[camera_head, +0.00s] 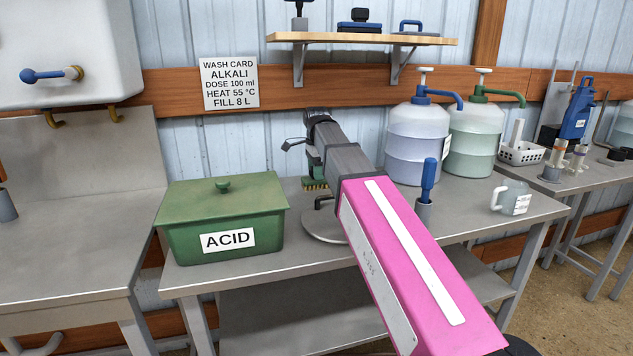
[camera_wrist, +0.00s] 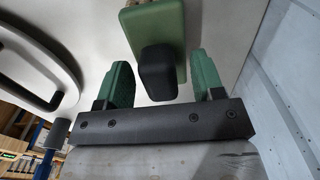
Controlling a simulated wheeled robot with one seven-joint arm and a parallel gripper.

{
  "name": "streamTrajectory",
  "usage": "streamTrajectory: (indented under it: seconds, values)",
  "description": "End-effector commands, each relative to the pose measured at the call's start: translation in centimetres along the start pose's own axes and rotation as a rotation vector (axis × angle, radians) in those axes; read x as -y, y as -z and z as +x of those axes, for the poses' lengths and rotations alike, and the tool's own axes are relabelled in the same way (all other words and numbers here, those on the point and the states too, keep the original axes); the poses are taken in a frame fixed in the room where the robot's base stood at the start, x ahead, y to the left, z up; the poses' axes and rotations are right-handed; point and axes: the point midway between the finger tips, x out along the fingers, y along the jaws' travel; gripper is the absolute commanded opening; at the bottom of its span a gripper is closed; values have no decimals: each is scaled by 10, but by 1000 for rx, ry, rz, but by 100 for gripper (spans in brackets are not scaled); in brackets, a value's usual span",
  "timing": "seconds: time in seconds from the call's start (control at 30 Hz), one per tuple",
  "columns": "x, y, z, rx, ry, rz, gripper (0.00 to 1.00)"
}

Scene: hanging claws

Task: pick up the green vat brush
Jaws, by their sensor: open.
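The green vat brush (camera_wrist: 172,22) lies on the metal table, with a green block and a black grip (camera_wrist: 155,70) in the wrist view. In the head view, its green and bristled edge (camera_head: 315,184) shows behind my arm; the rest is hidden. My gripper (camera_wrist: 163,72) is open, with one green finger on each side of the black grip. Gaps show between the grip and both fingers. In the head view, my gripper's fingers are mostly hidden behind my wrist.
A round lid with a black handle (camera_wrist: 40,85) lies beside the brush. A green ACID box (camera_head: 222,225) stands left. A blue-handled brush in a holder (camera_head: 426,185) and two pump jugs (camera_head: 418,140) stand right. A wall shelf (camera_head: 360,39) hangs above.

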Motion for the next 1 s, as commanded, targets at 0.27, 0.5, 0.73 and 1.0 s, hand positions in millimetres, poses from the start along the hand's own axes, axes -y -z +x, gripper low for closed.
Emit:
streamTrajectory:
  seconds: [0.27,0.5,0.73,1.0]
  values:
    - [0,0,-1,0,0,0,10]
    - [0,0,-1,0,0,0,4]
    - [1,0,-7,0,1,0,4]
    - [2,0,-43,0,3,0,4]
